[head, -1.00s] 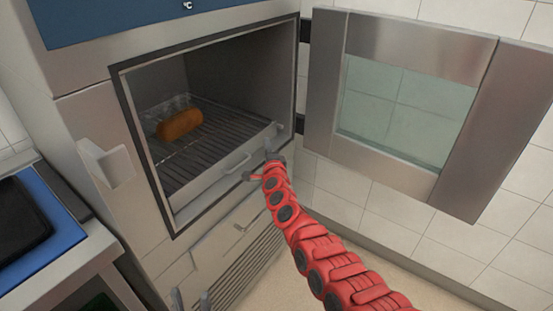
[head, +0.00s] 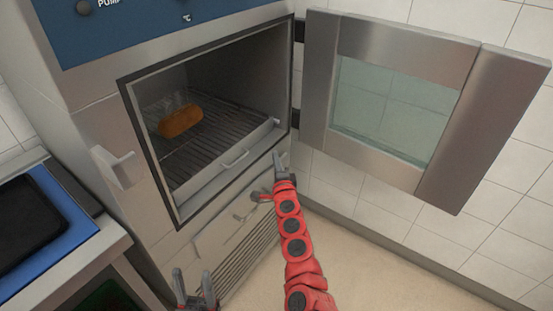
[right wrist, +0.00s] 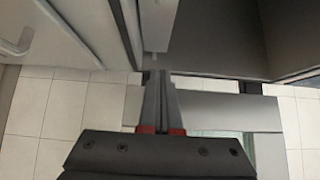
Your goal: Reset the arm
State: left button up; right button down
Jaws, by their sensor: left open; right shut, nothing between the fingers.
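My right gripper (head: 279,160), on the red arm, is shut and empty just outside the lower right of the oven opening. Its fingers also show pressed together in the right wrist view (right wrist: 157,98), near a metal edge; I cannot tell whether they touch it. My left gripper (head: 194,287) is open and empty, low in the head view before the oven's lower front; most of its arm is out of frame. The oven (head: 142,208) stands open, with a wire rack (head: 207,147) inside. A brown loaf-like item (head: 181,117) lies in a clear container on the rack.
The oven door (head: 450,150) with its glass window is swung wide open to the right. A counter at the left holds a blue tray (head: 75,225) with a dark pan (head: 28,215). Floor (head: 380,265) is clear at the lower right.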

jog(key=shift+s+d+f, duration=0.15)
jog(key=shift+s, duration=0.1)
